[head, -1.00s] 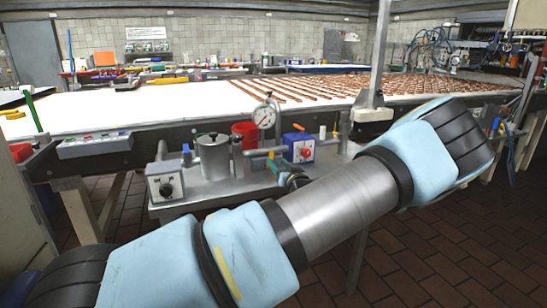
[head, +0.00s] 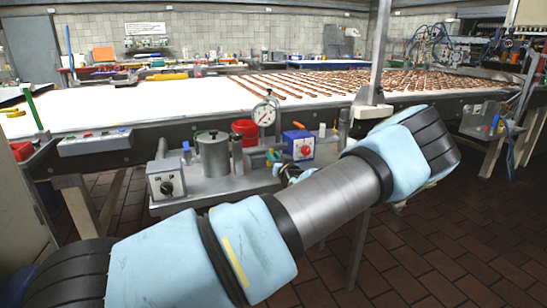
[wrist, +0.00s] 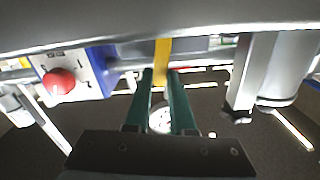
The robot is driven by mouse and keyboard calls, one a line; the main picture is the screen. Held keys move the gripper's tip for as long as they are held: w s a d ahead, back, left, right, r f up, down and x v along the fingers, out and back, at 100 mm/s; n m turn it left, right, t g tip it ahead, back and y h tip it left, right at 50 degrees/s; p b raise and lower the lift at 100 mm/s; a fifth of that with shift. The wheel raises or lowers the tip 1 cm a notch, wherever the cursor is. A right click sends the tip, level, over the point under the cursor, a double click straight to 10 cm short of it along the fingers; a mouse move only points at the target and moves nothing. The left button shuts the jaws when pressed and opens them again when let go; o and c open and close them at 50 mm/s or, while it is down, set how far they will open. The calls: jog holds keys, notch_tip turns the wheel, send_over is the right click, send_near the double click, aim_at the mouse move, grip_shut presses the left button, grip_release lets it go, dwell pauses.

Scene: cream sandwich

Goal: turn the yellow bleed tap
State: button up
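The yellow bleed tap (wrist: 162,50) shows in the wrist view as a narrow upright yellow strip just beyond and between my fingertips. In the head view my gripper (head: 282,168) is small and mostly behind my wrist, at the bench's front right.
A blue box with a red knob (wrist: 60,82) sits close left of my fingers in the wrist view; it also shows in the head view (head: 299,146). A pressure gauge (head: 265,115), red cup (head: 244,130) and metal pot (head: 213,155) stand nearby. A metal post (wrist: 243,75) is to the right.

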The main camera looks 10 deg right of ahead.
grip_shut()
jog(key=shift+d+f, duration=0.1)
jog(key=m+b, duration=0.2)
jog(key=shift+d+f+m, duration=0.2)
jog(key=shift+d+m, duration=0.2)
jog(key=m, duration=0.1)
jog(key=d+m+b, duration=0.1)
jog(key=m, duration=0.1)
jog(key=shift+w+f+m, duration=0.1)
jog(key=shift+f+m, duration=0.2)
jog(key=shift+f, duration=0.05)
jog(key=m, duration=0.3)
jog(key=f+m, duration=0.1)
jog(key=shift+d+b, duration=0.4)
jog(key=shift+d+f+m, duration=0.1)
jog(key=shift+f+m, duration=0.2)
jog(key=shift+m, duration=0.65)
jog(key=shift+d+f+m, duration=0.1)
jog(key=shift+f+m, duration=0.15)
jog(key=shift+m, duration=0.7)
